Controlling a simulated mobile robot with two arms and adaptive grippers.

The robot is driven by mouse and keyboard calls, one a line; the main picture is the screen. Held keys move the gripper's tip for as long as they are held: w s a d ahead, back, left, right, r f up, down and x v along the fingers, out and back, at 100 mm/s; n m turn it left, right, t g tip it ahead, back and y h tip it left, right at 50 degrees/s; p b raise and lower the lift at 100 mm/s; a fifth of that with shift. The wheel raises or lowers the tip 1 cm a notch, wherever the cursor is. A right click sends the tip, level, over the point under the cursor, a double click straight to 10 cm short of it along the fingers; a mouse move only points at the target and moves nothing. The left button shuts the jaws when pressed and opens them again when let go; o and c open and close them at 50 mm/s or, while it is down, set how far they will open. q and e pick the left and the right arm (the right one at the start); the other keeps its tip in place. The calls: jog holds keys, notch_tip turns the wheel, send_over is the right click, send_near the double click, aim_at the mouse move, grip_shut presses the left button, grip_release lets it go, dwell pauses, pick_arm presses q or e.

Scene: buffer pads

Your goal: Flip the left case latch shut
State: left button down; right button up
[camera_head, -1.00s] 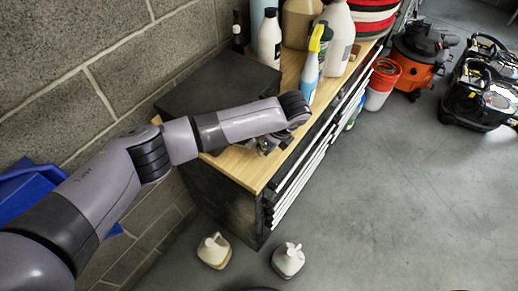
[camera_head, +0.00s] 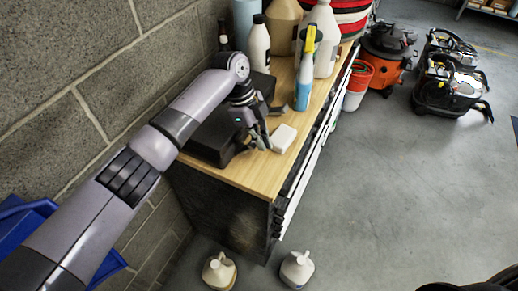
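The black case (camera_head: 212,138) lies on the wooden top of the cabinet, against the block wall. My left arm crosses over it and hides much of its lid. My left gripper (camera_head: 260,141) points down at the case's front side, close to it; I cannot tell whether it touches. Its fingers are small and dark here, and I cannot tell how far apart they are. The left latch cannot be made out; the gripper covers part of that front side. A small grey piece (camera_head: 277,110) shows at the case's front, right of the gripper. My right gripper is out of view.
A cream block (camera_head: 284,138) lies on the wooden top (camera_head: 262,182) just right of the gripper. A blue spray bottle (camera_head: 304,85) with a yellow head and a white bottle (camera_head: 259,45) stand behind. Two jugs (camera_head: 219,271) stand on the floor below the cabinet.

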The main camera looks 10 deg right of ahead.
aim_at(252, 141)
pick_arm(q)
jog(key=shift+w+a+r, duration=0.15)
jog(key=shift+w+a, duration=0.1)
jog(key=shift+w, duration=0.1)
jog(key=shift+w+a+r, duration=0.1)
jog(key=shift+w+a, duration=0.1)
jog(key=shift+a, duration=0.05)
jog(key=shift+w+a+r+b, duration=0.1)
jog(key=shift+a+b, duration=0.25)
jog(key=shift+w+a+r+g+h, duration=0.1)
jog(key=shift+w+a+g+h, duration=0.1)
jog(key=shift+g+h, duration=0.15)
jog(key=shift+a+r+h, duration=0.1)
jog(key=shift+r+h, duration=0.05)
jog(key=shift+h, duration=0.1)
jog(key=shift+r, duration=0.1)
jog(key=shift+r+p, duration=0.4)
jog(key=shift+r, duration=0.35)
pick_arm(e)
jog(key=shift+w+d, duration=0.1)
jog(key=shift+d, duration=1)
